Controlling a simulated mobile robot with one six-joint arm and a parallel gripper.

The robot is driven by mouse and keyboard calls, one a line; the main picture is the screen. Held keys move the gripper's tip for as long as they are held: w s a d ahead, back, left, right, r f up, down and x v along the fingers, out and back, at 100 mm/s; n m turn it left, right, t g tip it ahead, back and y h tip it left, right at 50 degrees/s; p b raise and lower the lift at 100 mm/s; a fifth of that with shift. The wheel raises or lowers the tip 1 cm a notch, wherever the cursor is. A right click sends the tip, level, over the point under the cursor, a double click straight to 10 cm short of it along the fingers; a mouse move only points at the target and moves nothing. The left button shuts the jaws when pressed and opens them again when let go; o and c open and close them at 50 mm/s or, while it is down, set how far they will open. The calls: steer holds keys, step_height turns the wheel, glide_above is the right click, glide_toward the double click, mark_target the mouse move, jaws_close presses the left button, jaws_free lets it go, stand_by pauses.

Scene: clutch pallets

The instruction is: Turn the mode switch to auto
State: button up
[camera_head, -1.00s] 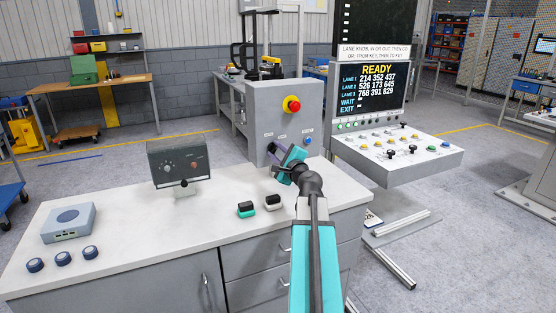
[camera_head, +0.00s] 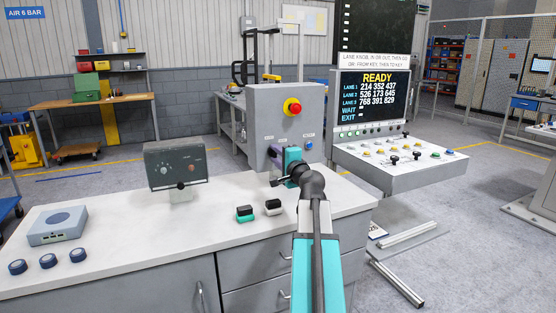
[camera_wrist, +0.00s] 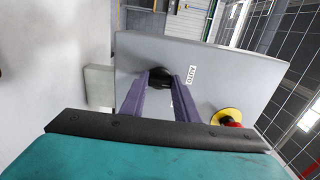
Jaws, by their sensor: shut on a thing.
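The mode switch is a black knob (camera_wrist: 160,77) on the face of a grey control box (camera_head: 260,105). In the wrist view the purple fingers of my gripper (camera_wrist: 162,84) are shut on the knob, one on each side, and hide part of it. A white label reading AUTO (camera_wrist: 193,76) is on the box face just right of the knob there. In the head view my gripper (camera_head: 273,155) is against the lower front of the box and covers the switch. The knob's exact pointing direction cannot be told.
A red emergency stop (camera_head: 292,107) on yellow is higher on the box, with a blue button (camera_head: 309,145) to the lower right. A dark meter box (camera_head: 176,165) stands left; a console (camera_head: 400,160) stands right.

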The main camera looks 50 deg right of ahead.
steer(key=shift+r, duration=0.15)
steer(key=o, duration=0.9)
steer(key=shift+c, duration=0.2)
steer(key=shift+o, duration=0.9)
steer(key=shift+s, duration=0.1)
steer(key=b+v, duration=0.7)
steer(key=v, duration=0.6)
steer(key=shift+f+b, duration=0.25)
steer(key=shift+b, duration=0.15)
steer(key=shift+s+a+r, duration=0.1)
steer(key=shift+s+a, duration=0.05)
steer(key=shift+s, duration=0.1)
